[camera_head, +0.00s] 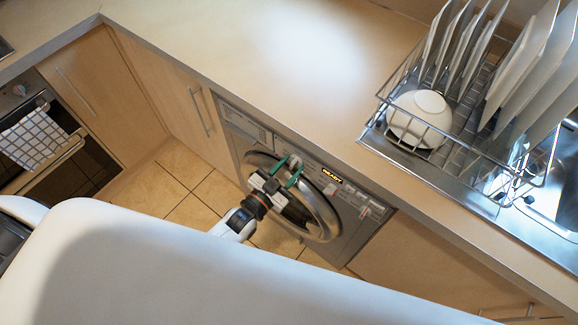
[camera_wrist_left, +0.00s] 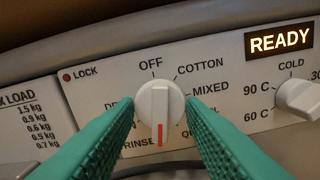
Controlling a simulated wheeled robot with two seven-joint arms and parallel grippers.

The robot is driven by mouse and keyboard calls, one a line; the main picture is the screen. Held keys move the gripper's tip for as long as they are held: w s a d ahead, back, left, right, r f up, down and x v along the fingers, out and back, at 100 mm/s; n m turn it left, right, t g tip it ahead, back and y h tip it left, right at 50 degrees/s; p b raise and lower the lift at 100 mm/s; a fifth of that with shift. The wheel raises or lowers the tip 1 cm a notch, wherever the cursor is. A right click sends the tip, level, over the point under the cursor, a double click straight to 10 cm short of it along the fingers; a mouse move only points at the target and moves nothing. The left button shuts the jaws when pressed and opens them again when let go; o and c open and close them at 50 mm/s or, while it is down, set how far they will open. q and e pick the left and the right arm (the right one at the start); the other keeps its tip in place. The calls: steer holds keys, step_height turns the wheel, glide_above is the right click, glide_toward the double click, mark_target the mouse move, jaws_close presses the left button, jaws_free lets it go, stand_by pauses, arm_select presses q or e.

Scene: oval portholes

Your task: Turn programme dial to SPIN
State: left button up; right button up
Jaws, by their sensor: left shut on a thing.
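The programme dial (camera_wrist_left: 158,103) is a white knob with a red mark on the washing machine's grey panel. The red mark points almost straight down, between RINSE at lower left and a partly hidden label starting with Q. OFF, COTTON and MIXED are readable around it. A label at the left starting with D is mostly covered, and I cannot read SPIN. My left gripper (camera_head: 293,165) is shut on the dial, one green finger on each side; the fingers also show in the wrist view (camera_wrist_left: 160,108). My right gripper is not in view.
A display (camera_wrist_left: 279,41) reads READY. A temperature knob (camera_wrist_left: 298,97) sits right of the dial. The washer's round door (camera_head: 318,213) is below the panel. The worktop (camera_head: 270,55) overhangs above, with a dish rack (camera_head: 381,97) at the right.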

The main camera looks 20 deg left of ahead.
arm_select(q)
steer(key=m, duration=0.4)
steer(key=shift+m, duration=0.3)
steer(key=m, duration=0.4)
steer(key=shift+w+r+m, duration=0.1)
steer(key=shift+m, duration=0.2)
steer(key=o, duration=1)
steer(key=b+v, duration=0.1)
steer(key=v, duration=1.1)
